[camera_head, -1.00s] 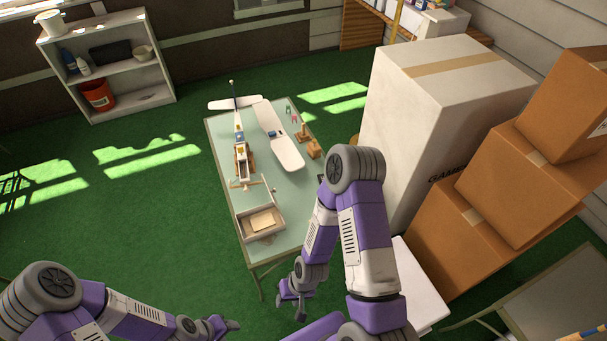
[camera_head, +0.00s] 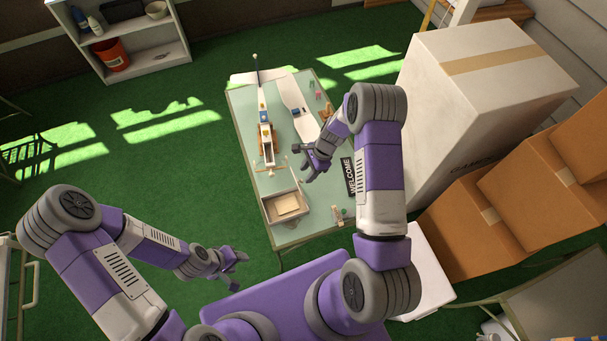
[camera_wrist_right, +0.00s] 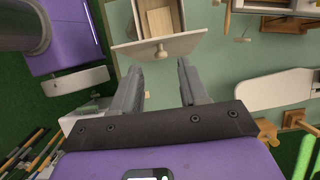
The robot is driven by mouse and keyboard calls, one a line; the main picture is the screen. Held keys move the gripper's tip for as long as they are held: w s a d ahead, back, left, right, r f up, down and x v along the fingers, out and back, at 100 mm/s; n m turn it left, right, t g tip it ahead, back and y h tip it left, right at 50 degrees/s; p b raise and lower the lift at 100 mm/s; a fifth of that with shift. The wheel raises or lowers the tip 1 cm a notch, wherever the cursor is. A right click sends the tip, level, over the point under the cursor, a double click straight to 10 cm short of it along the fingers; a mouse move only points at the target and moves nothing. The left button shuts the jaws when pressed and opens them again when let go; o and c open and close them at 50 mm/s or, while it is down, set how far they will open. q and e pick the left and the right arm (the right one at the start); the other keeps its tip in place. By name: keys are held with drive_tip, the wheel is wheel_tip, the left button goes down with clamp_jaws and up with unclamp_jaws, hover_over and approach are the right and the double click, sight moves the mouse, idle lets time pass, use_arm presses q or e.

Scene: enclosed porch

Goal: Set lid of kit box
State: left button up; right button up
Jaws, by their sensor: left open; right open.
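The kit box (camera_head: 287,216) is an open, pale box near the front of the green table, with a light wooden piece (camera_head: 287,204) inside. In the right wrist view the box (camera_wrist_right: 181,14) is at the top. Its pale lid (camera_wrist_right: 185,42), with a round knob (camera_wrist_right: 160,54), stands out from the box's near edge, apparently raised. My right gripper (camera_head: 315,163) is open and empty above the table, close to the box; in the wrist view its fingers (camera_wrist_right: 160,82) point towards the knob, one to each side. My left gripper (camera_head: 236,263) is open and empty, off the table's front left.
A model plane (camera_head: 265,135) and a white wing (camera_head: 297,108) lie behind the box. Tall cartons (camera_head: 465,95) stand right of the table.

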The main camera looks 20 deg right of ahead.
drive_tip(key=shift+b+x, duration=0.35)
drive_tip(key=shift+x, duration=1.5)
drive_tip(key=shift+w, duration=0.1)
clamp_jaws()
